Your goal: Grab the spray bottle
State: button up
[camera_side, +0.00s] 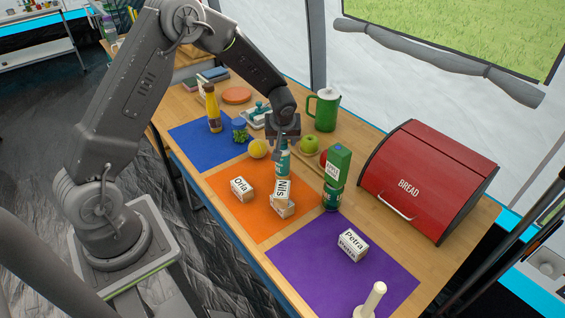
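A teal bottle with a pale label, which looks like the spray bottle (283,164), stands upright at the back edge of the orange mat. My gripper (283,139) points down right at the top of this bottle and hides its head. The fingers are small and dark, and I cannot tell whether they are closed on it or only around it. The bottle's lower part is partly covered by the white blocks marked Nils (282,190) in front of it.
A yellow ball-like fruit (258,149) is left of the bottle; a green apple (309,146), green carton (338,163) and green can (332,196) are right. A red bread box (425,178) stands further right. The purple mat (300,262) has bare room in front.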

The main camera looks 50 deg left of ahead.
grip_shut()
dwell(0.5)
